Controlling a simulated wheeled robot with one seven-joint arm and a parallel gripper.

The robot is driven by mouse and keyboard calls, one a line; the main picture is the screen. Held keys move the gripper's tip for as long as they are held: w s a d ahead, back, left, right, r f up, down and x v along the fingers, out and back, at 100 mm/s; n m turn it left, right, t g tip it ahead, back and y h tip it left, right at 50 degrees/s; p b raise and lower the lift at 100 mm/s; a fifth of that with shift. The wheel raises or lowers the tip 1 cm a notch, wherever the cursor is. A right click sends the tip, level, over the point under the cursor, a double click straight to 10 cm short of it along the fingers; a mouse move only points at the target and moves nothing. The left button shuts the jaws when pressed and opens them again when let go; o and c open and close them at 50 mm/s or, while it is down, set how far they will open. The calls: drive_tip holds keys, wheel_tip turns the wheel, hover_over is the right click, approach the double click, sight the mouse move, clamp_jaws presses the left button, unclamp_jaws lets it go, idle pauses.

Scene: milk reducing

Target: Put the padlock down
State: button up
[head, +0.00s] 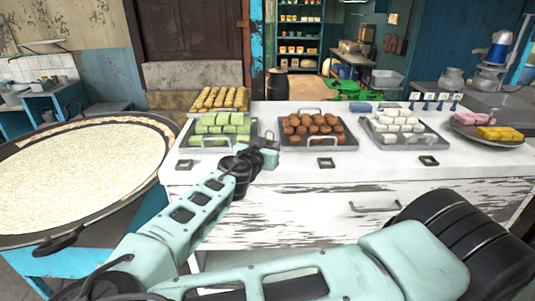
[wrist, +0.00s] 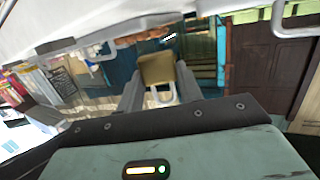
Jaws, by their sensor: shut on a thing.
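My gripper (head: 268,148) is at the front left part of the white counter, in front of the trays of sweets. In the wrist view my gripper (wrist: 160,76) has its two fingers closed on the sides of the padlock. The padlock (wrist: 157,68) has a brass-yellow body and a pale metal shackle. Its shackle points toward the bottom of the wrist view, between the fingers. In the head view I cannot make out the padlock at my gripper. Whether the padlock touches anything else is unclear.
The white counter (head: 290,173) carries trays of green (head: 245,139), brown (head: 345,143) and white sweets (head: 430,139). A plate (head: 505,142) with pink and yellow blocks is at the right. A large milk pan (head: 172,125) stands at left. The counter's front strip is mostly bare.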

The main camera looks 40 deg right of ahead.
wheel_tip(320, 180, down, 3)
drive_tip(key=shift+f+p, duration=0.1)
drive_tip(key=shift+p, duration=0.55)
drive_tip(key=shift+f, duration=0.5)
drive_tip(key=shift+f, duration=0.2)
drive_tip(key=o, duration=1)
drive_tip(key=shift+o, duration=0.2)
drive_tip(key=shift+r, duration=0.1)
